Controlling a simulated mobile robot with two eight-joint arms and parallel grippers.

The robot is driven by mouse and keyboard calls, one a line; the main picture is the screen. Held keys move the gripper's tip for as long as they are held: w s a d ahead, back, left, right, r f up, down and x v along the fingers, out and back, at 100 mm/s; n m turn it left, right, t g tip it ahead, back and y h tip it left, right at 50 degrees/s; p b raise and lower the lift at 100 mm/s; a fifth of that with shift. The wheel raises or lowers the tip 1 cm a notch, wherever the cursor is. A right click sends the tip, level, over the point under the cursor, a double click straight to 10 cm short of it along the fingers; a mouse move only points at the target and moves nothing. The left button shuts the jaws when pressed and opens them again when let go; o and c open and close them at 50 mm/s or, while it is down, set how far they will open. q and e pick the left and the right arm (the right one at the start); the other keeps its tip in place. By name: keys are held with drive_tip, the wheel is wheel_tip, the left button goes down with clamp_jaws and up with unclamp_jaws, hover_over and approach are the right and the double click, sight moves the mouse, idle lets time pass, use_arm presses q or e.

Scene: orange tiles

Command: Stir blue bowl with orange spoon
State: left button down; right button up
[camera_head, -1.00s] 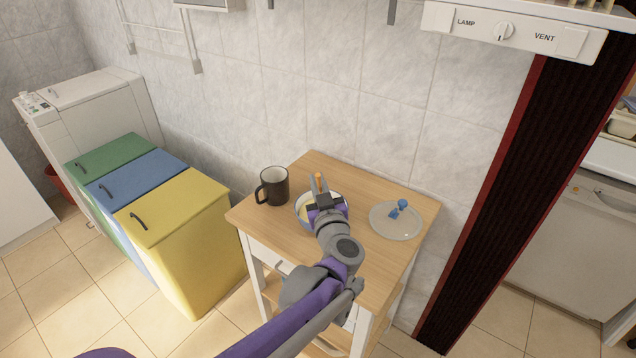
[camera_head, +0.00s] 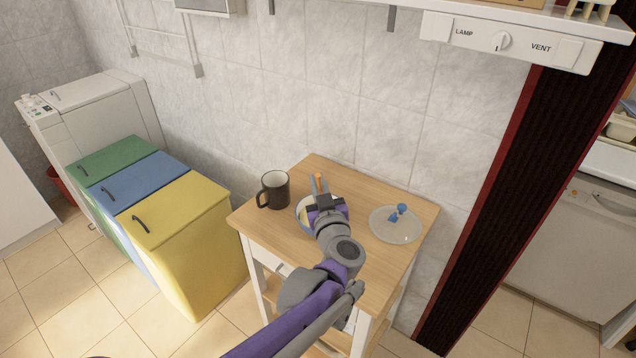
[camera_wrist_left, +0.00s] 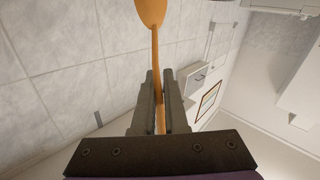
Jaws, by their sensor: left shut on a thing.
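The bowl (camera_head: 302,212) stands on the small wooden table, largely hidden behind my left gripper, with its left rim and some yellowish content showing. My left gripper (camera_head: 319,188) is over the bowl in the head view. In the left wrist view my left gripper (camera_wrist_left: 160,85) is shut on the handle of the orange spoon (camera_wrist_left: 151,12), whose broad end points away from the jaws. A bit of orange shows between the fingers in the head view. Whether the spoon touches the bowl or its content is hidden. My right gripper is not in view.
A dark mug (camera_head: 273,190) stands left of the bowl on the wooden table (camera_head: 372,273). A pale plate (camera_head: 382,232) with a small blue item (camera_head: 399,213) lies to the right. Yellow, blue and green bins (camera_head: 180,205) stand to the left of the table.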

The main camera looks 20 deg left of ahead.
use_arm(q)
wheel_tip(320, 180, up, 5)
drive_tip(key=p, duration=0.3)
idle(0.4)
